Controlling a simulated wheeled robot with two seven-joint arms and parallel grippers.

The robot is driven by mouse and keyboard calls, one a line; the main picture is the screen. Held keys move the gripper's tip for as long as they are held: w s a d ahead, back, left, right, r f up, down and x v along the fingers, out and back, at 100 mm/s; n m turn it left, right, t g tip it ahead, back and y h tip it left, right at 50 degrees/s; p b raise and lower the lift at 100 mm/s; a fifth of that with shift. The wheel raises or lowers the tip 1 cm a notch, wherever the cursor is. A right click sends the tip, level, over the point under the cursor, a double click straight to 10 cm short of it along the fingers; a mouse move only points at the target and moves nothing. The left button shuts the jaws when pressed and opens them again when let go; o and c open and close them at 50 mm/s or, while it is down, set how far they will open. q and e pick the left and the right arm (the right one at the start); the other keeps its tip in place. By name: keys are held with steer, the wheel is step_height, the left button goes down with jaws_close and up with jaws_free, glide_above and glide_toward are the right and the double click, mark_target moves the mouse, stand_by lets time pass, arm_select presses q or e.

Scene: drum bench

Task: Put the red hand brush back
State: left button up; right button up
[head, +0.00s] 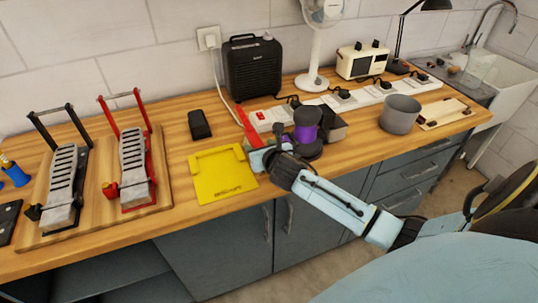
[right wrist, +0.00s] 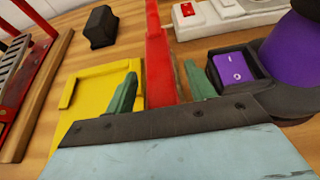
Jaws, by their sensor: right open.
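The red hand brush (head: 248,128) lies on the wooden bench, just right of the yellow tray (head: 222,188) and in front of the black speaker. My right gripper (head: 257,158) is at its near end. In the right wrist view the brush (right wrist: 158,50) runs between the two green fingertips (right wrist: 162,85), which are open with gaps beside it. The near end of the brush is hidden by the gripper. The yellow tray (right wrist: 100,82) also shows there, left of the brush. My left gripper is not in view.
A purple and black device (head: 307,125) stands close right of my gripper. A small black box (head: 199,125) and two pedals on a board (head: 98,190) are left.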

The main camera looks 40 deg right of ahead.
steer(key=p+v, duration=0.1)
steer(key=v, duration=1.1)
